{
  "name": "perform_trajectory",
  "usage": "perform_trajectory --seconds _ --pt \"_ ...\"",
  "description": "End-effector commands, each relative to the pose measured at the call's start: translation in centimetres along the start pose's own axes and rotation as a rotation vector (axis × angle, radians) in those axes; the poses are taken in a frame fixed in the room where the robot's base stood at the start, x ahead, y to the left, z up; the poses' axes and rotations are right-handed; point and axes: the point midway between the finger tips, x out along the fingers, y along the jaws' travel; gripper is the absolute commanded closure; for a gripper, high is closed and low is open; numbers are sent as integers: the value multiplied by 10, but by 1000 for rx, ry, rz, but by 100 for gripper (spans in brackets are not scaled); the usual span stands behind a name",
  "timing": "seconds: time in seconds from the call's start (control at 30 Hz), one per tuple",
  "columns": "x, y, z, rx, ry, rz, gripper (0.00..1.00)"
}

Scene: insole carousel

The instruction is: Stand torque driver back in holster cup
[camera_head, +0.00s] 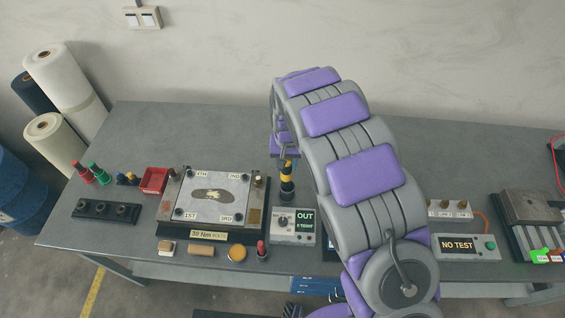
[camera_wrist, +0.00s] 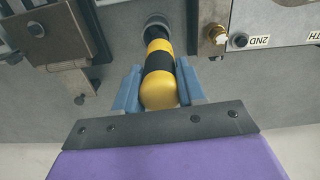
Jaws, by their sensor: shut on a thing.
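In the head view my gripper (camera_head: 286,160) is partly hidden behind my arm. In the wrist view a dark round cup (camera_wrist: 154,20) surrounds the driver's far end. I cannot tell how deep the driver sits in it.
The plate fixture (camera_head: 213,176) is close on the left. The meter box (camera_head: 293,226) reading OUT stands just in front. The back of the table is clear.

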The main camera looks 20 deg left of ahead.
Motion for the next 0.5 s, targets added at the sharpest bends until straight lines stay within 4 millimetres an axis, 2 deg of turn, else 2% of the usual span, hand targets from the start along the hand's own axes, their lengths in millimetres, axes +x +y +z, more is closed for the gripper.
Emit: perform_trajectory --seconds 0.17,0.5 --pt "-1 8 4 3 -3 -1 100" --pt "4 -2 0 2 -8 14 100"
